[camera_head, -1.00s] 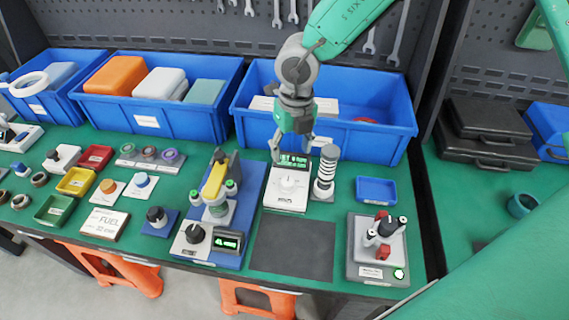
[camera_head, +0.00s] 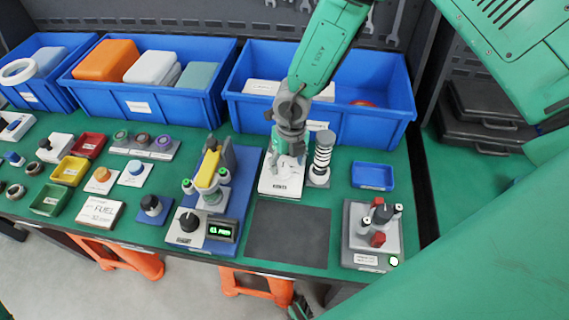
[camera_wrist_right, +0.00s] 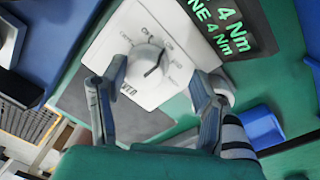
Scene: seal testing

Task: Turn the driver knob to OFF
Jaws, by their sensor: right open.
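A white box with a round white knob (camera_wrist_right: 148,60) and printed marks around it fills the middle of the right wrist view. The knob has a dark pointer line; the small lettering is too blurred to read surely. In the head view the white box (camera_head: 279,184) stands on the green bench, its knob mostly hidden by my right gripper (camera_head: 288,158). In the right wrist view my right gripper (camera_wrist_right: 160,72) is open, its fingers on either side of the knob with visible gaps. A dark display (camera_wrist_right: 222,22) with "4 Nm" sits beside the knob. My left gripper is not seen.
A striped post (camera_head: 321,156) stands close right of the white box. A blue bin (camera_head: 365,127) is behind it. A black-knob unit (camera_head: 188,221) is to the left, a grey fixture (camera_head: 362,255) to the right. A bare dark mat (camera_head: 288,234) lies in front.

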